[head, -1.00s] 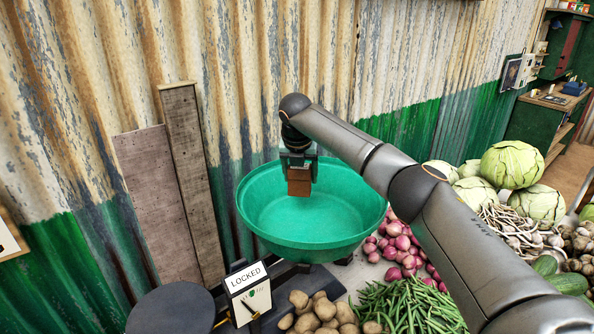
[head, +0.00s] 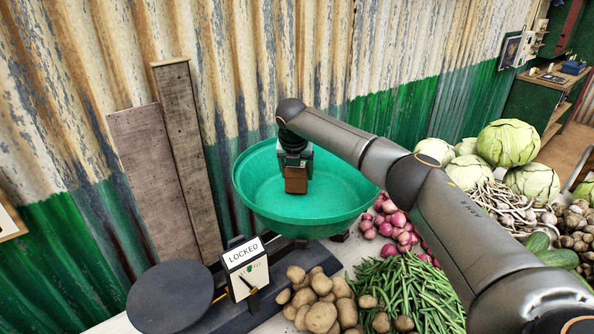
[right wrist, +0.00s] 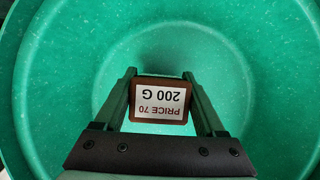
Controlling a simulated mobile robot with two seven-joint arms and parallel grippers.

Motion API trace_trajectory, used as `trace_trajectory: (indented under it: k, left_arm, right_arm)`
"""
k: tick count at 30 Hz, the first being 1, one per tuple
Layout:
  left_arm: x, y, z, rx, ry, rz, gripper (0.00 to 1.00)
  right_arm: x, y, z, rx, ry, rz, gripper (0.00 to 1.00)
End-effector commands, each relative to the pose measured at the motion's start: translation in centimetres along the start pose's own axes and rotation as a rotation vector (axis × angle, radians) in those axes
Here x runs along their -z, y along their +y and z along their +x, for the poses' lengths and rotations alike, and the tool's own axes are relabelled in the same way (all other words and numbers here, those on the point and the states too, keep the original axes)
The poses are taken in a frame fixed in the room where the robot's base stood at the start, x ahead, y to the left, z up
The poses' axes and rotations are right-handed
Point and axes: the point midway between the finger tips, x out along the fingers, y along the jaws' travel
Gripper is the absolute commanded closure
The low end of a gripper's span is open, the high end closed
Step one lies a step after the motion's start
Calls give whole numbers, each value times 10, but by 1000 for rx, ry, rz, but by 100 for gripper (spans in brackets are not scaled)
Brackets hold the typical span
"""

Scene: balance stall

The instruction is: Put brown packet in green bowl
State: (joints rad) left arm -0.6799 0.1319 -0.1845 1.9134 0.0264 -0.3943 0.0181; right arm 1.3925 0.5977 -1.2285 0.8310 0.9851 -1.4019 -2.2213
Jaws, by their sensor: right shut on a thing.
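The brown packet (head: 296,181) is held in my right gripper (head: 295,166). The gripper is shut on it and points down over the green bowl (head: 345,212). In the right wrist view the packet (right wrist: 161,104) sits between both fingers, with a white label reading "PRICE 70, 200 G" upside down. The green bowl (right wrist: 60,90) fills the background of that view and looks empty otherwise. I cannot tell whether the packet touches the bowl's floor. My left gripper is not in view.
A balance with a "LOCKED" sign (head: 245,253) and a dark round plate (head: 170,297) stands at front left. Potatoes (head: 318,300), green beans (head: 405,290), red onions (head: 398,220) and cabbages (head: 510,143) lie in front and right. A corrugated wall (head: 250,70) stands behind.

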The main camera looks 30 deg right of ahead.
Motion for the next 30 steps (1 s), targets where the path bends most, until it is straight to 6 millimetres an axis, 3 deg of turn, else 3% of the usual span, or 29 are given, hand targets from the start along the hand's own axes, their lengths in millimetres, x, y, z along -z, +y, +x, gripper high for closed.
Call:
trace_trajectory:
  k: [20,21,28,30]
  left_arm:
    - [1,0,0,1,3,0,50]
    - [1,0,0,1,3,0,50]
    - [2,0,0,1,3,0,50]
    - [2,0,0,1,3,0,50]
  right_arm:
    - [4,0,9,1,0,0,100]
    - [4,0,9,0,-1,0,27]
    - [4,0,9,0,-1,0,1]
    - [4,0,9,0,0,0,0]
